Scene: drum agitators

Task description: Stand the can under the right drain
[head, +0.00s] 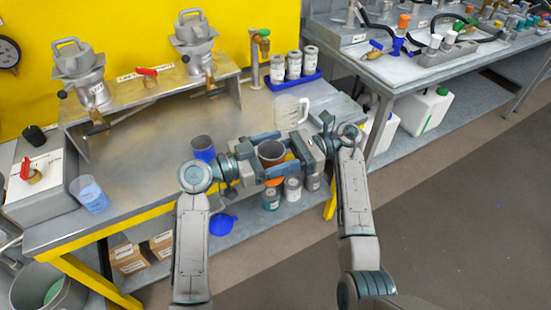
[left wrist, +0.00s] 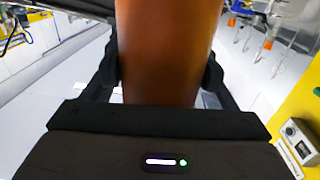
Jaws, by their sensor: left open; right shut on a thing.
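An open-topped reddish-brown can (head: 271,153) is between my two grippers, in front of the table's front edge. My right gripper (head: 287,157) is shut on it from the right. My left gripper (head: 264,151) is open, with its fingers on either side of the can. The left wrist view shows the can's orange-brown wall (left wrist: 165,50) filling the space between the left fingers (left wrist: 160,75); whether they touch it I cannot tell. The right drain (head: 213,87) is under the right drum agitator (head: 195,42) on the raised shelf; the left drain (head: 97,122) is under the left one.
A grey-and-blue cup (head: 203,148) stands on the table near my left gripper. A clear jug (head: 291,110) and a blue tray (head: 295,82) of several jars are farther back. A blue beaker (head: 90,194) stands at the left. The tabletop before the right drain is clear.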

